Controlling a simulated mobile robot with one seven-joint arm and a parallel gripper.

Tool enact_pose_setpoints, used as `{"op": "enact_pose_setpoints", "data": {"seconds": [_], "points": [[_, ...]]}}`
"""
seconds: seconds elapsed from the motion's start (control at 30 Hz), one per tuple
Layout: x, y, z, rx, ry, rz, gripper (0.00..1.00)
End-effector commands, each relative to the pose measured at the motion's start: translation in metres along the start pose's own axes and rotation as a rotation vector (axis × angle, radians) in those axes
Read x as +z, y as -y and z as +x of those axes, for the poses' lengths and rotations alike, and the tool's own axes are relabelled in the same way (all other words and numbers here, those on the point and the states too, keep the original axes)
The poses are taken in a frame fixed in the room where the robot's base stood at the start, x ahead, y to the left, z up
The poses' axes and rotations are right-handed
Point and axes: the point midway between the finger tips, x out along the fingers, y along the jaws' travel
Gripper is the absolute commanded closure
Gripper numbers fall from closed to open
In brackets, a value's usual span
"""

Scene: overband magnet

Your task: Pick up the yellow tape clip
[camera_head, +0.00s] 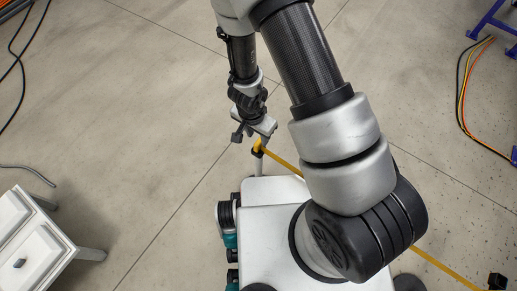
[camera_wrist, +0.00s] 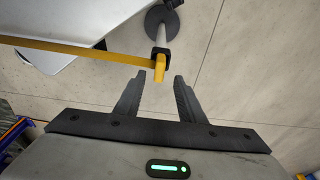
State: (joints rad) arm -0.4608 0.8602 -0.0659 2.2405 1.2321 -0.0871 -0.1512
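The yellow tape clip (camera_wrist: 160,67) is at the end of a yellow tape band (camera_wrist: 75,48), at the black head of a thin post (camera_wrist: 161,35) with a dark round base. In the head view, the yellow clip (camera_head: 258,145) shows just below my gripper (camera_head: 252,136). In the wrist view, my gripper (camera_wrist: 160,84) is open, with its two dark fingers apart. The clip lies in line with the gap, around the level of the fingertips. I see no finger touching it, and the exact depth is hard to tell.
The yellow band runs right behind my arm to a dark post head (camera_head: 496,281). A white cabinet (camera_head: 35,245) stands at lower left. A blue frame (camera_head: 490,22) and loose cables (camera_head: 463,95) lie at right. The concrete floor at left is mostly clear.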

Motion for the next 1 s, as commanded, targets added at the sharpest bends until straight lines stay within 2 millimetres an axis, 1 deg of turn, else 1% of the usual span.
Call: {"op": "enact_pose_setpoints", "data": {"seconds": [0.13,0.3,0.4,0.67,0.8,0.87,0.9,1.0], "points": [[0.001,-0.001,0.013,0.001,0.000,0.001,0.64],[0.004,-0.002,0.041,0.002,0.001,0.003,0.64],[0.003,-0.002,0.052,0.001,0.001,0.002,0.64],[0.003,-0.001,0.051,0.000,-0.001,-0.001,0.64],[0.003,-0.001,0.051,0.000,-0.001,-0.001,0.88],[0.003,-0.001,0.051,0.000,-0.001,-0.001,0.98],[0.003,-0.001,0.051,0.000,0.000,-0.001,1.00],[0.003,-0.001,0.051,0.000,-0.001,-0.001,1.00]]}}
